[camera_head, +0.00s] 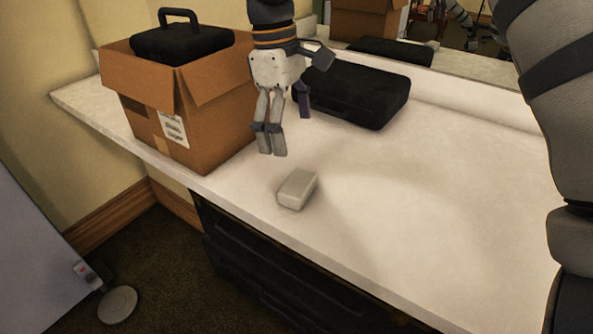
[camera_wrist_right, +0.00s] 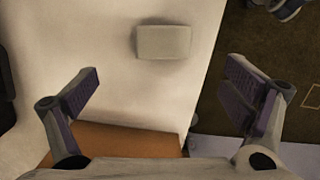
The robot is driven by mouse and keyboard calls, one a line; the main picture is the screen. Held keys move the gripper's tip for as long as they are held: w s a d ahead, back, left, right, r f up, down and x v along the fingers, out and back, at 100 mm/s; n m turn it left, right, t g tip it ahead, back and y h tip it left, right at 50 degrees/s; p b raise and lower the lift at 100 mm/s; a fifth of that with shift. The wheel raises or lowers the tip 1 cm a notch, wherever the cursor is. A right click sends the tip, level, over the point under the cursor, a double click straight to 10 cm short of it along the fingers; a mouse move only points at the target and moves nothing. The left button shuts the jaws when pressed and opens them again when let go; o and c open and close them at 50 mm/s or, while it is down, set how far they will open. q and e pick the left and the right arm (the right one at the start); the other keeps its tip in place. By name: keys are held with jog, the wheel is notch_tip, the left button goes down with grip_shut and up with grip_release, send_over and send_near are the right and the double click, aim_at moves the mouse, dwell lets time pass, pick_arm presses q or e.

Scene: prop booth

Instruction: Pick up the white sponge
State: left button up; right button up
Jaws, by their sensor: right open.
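The white sponge (camera_head: 298,189), a small pale block, lies flat on the white counter near its front edge in the head view. It also shows in the right wrist view (camera_wrist_right: 164,42), in the upper middle. My right gripper (camera_head: 288,134) is above the counter, behind the sponge in the head view and apart from it. Its fingers are spread wide with nothing between them; in the right wrist view the gripper (camera_wrist_right: 164,78) has the sponge beyond its fingertips. My left gripper is in neither view.
An open cardboard box (camera_head: 195,115) with a black case (camera_head: 182,44) in it stands left of my right gripper. Another black case (camera_head: 362,94) lies behind the gripper. The counter (camera_head: 430,190) is clear right of the sponge. A mirror runs along the back.

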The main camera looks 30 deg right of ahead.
aim_at(298, 182)
jog(key=f, duration=0.4)
jog(key=s+f, duration=0.1)
jog(key=f, duration=0.6)
jog(key=shift+s+d+f, duration=0.2)
jog(key=shift+s+f, duration=0.15)
jog(key=shift+s, duration=0.05)
jog(key=c, duration=1.1)
